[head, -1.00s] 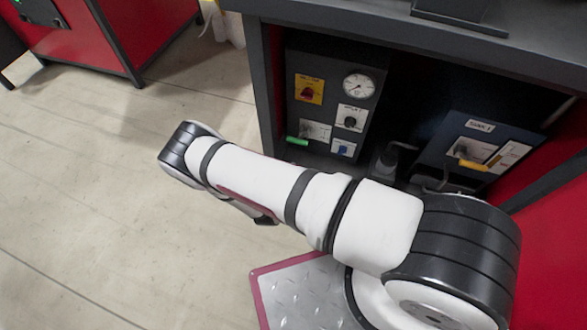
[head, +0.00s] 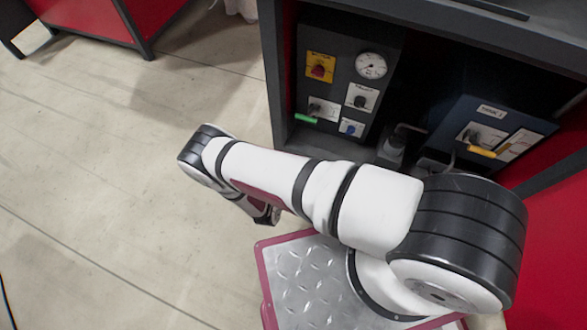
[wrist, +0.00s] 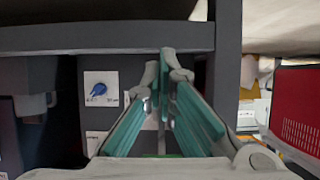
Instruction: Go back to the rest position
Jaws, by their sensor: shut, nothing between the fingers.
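My gripper (wrist: 165,75) shows in the wrist view, with its teal-sided fingers together at the tips and nothing between them. It points toward the dark frame of the machine cabinet, and a blue knob (wrist: 99,89) on a white plate is seen to its left. I cannot tell how far the fingertips are from the cabinet. In the head view my white and black arm reaches left over the floor and bends down at its elbow. The gripper itself cannot be made out there.
The cabinet (head: 277,75) holds a control panel with a gauge (head: 371,65), a yellow-plated red switch (head: 320,67) and a green handle (head: 306,119). A tilted box (head: 470,113) has a yellow handle. A red machine (head: 85,18) stands at the back left. The floor (head: 90,150) at left is clear.

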